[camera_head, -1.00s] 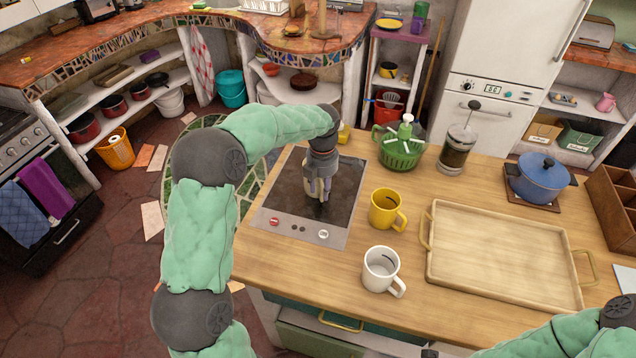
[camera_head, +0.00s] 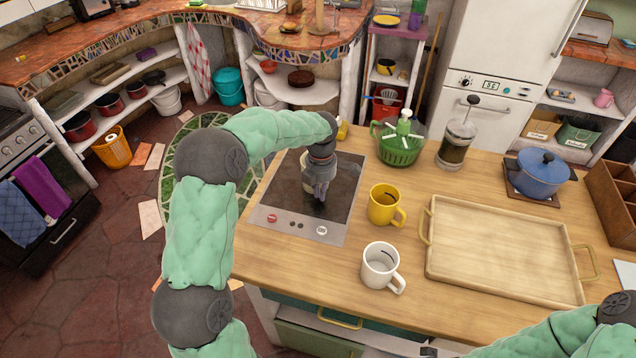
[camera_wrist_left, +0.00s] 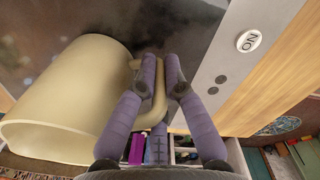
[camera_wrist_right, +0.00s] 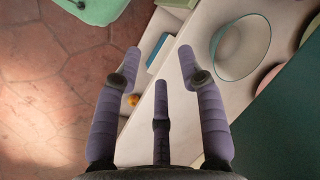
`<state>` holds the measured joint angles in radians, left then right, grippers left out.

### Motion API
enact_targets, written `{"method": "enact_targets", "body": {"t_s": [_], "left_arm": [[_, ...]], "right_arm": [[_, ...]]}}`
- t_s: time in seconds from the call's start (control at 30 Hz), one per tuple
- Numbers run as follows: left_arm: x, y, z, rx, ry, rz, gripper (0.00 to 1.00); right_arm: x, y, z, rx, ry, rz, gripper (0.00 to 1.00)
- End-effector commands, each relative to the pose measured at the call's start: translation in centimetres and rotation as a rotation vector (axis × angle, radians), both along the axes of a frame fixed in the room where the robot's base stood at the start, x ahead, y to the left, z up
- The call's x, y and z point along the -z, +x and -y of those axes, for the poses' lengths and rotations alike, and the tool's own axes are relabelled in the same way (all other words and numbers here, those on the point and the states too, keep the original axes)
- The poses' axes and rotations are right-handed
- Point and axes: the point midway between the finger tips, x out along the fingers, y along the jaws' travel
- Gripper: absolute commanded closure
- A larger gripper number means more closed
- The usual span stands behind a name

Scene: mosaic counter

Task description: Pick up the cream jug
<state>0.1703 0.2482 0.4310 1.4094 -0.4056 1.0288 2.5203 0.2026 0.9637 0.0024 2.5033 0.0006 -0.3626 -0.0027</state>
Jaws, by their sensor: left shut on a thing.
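The cream jug (camera_wrist_left: 70,100) fills the left of the left wrist view, with its handle (camera_wrist_left: 158,100) between the fingers. In the head view only a small pale part of the jug (camera_head: 304,160) shows beside my left gripper (camera_head: 319,196), which hides the rest. My left gripper (camera_wrist_left: 161,75) is shut on the jug's handle, over the dark cooktop (camera_head: 340,200). I cannot tell whether the jug's base touches the cooktop. My right gripper (camera_wrist_right: 160,65) is open and empty in the right wrist view; its fingers are out of the head view.
A yellow mug (camera_head: 382,205) and a white mug (camera_head: 378,267) stand right of the cooktop. Beyond are a wooden tray (camera_head: 432,268), a green basket (camera_head: 400,152), a French press (camera_head: 455,145) and a blue pot (camera_head: 540,178).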

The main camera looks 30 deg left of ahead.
Motion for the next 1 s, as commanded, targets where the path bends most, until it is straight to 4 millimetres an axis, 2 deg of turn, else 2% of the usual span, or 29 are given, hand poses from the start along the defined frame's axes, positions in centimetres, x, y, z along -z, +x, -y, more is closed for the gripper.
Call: {"method": "enact_targets", "body": {"t_s": [0.17,0.3,0.6,0.8,1.0], "left_arm": [[-1.2,0.1,-0.1,-0.001,0.001,0.006,1.0],[-3.6,0.2,0.0,-0.001,0.001,0.008,1.0],[-9.6,-4.2,2.6,0.002,0.0,0.008,1.0],[-11.3,-7.8,4.8,0.001,0.0,0.005,1.0],[-12.4,-10.4,6.4,0.002,0.0,0.004,1.0]], "right_arm": [[-0.3,0.0,0.0,0.0,0.0,0.0,0.6],[-1.0,0.0,0.0,0.0,0.0,0.0,0.6],[-2.6,0.0,0.0,0.0,0.0,0.0,0.6],[-3.1,0.0,0.0,0.0,0.0,0.0,0.6],[-3.6,0.0,0.0,0.0,0.0,0.0,0.6]]}}
